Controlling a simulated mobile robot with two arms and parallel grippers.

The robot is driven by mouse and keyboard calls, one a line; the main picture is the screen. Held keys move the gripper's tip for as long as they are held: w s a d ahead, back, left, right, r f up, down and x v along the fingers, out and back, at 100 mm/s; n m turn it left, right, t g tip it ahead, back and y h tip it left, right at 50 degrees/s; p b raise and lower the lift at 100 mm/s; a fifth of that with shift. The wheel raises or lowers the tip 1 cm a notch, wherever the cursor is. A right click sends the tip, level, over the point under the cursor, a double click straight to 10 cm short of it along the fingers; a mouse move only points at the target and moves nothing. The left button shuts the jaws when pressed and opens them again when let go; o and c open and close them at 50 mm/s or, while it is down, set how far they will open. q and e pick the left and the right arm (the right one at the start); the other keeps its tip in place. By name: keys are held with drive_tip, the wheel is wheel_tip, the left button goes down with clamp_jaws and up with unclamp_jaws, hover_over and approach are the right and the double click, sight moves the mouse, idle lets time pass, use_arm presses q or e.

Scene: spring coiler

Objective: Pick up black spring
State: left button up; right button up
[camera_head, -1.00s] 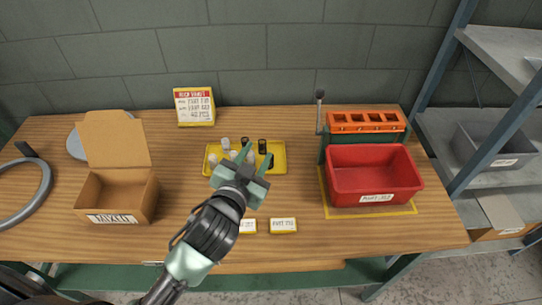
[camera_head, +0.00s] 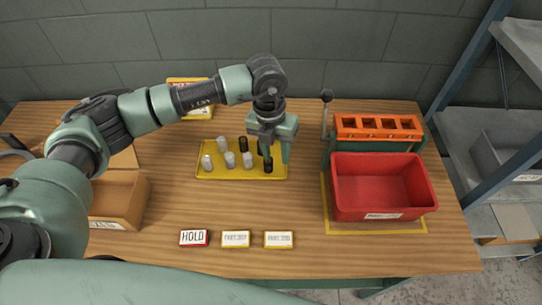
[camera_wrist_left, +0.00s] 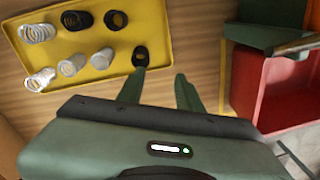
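A yellow tray (camera_head: 205,172) on the table holds several springs standing in rows, silver and black. One black spring (camera_head: 268,166) stands at the tray's right front; it also shows in the left wrist view (camera_wrist_left: 141,55). Another black spring (camera_head: 243,143) stands in the back row. The wrist view shows a third black spring (camera_wrist_left: 116,20) at the back right, mostly hidden by my gripper in the head view. My left gripper (camera_head: 276,158) points down over the tray's right edge, open and empty. In the wrist view, its left fingertip overlaps the front black spring; contact is unclear. My right gripper is not in view.
A red bin (camera_head: 350,200) stands to the right, before an orange-topped fixture (camera_head: 376,126) with an upright lever (camera_head: 326,115). A cardboard box (camera_head: 120,195) is at the left, partly behind my arm. Small labels (camera_head: 236,239) lie in front; the table between them and the tray is clear.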

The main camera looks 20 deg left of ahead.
sight(269, 162)
use_arm(q)
drive_tip(key=shift+w+a+r+y, duration=0.1)
drive_tip(key=shift+w+a+y, duration=0.15)
drive_tip(key=shift+a, duration=0.35)
drive_tip(key=shift+w+a+r+y, duration=0.1)
drive_tip(key=shift+w+a+y, duration=0.15)
drive_tip(key=shift+a, duration=0.35)
drive_tip(key=shift+a+f, duration=0.2)
drive_tip(key=shift+a, duration=0.1)
drive_tip(key=f+p, duration=0.1)
drive_tip(key=f, duration=0.1)
drive_tip(key=f+p, duration=0.1)
drive_tip(key=f, duration=0.1)
drive_tip(key=f+p, duration=0.1)
drive_tip(key=f, duration=0.1)
drive_tip(key=shift+w+d+f, duration=0.15)
drive_tip(key=shift+d, duration=0.1)
drive_tip(key=shift+f, duration=0.4)
clamp_jaws()
